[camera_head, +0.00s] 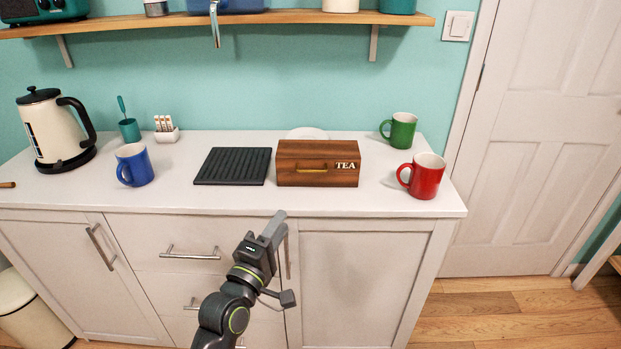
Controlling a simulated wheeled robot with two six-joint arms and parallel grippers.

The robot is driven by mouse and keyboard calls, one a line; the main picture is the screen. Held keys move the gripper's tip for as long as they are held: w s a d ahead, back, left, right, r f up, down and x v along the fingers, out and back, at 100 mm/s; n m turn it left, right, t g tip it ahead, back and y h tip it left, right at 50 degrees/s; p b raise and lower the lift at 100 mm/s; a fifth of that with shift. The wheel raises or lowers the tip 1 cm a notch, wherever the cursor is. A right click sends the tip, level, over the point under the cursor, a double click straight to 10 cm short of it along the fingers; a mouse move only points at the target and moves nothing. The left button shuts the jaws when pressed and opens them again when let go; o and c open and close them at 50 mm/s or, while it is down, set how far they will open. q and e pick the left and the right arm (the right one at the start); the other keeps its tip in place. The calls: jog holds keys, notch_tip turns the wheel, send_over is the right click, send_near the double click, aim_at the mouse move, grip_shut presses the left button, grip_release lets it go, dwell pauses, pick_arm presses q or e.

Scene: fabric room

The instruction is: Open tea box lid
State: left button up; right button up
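The wooden tea box (318,165) stands on the white counter, marked TEA on its front, with a brass handle (311,169). Its lid looks shut. My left gripper (277,224) is in front of the counter's front edge, below and slightly left of the box, pointing up toward it. It is apart from the box and holds nothing that I can see. Its fingers are seen close together from this angle, so their opening is unclear. My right gripper is not in view.
A black ridged tray (233,166) lies just left of the box. A red mug (425,177) and a green mug (402,130) stand to its right. A white plate (307,133) is partly hidden behind it. A blue mug (134,164) and a kettle (56,130) stand farther left.

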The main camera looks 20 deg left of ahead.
pick_arm(q)
jog(key=p, duration=0.2)
send_near(318, 159)
jog(key=x, duration=0.2)
jog(key=f+x, duration=0.1)
jog(key=x, duration=0.2)
jog(key=shift+w+d, duration=0.1)
jog(key=shift+w, duration=0.05)
grip_shut()
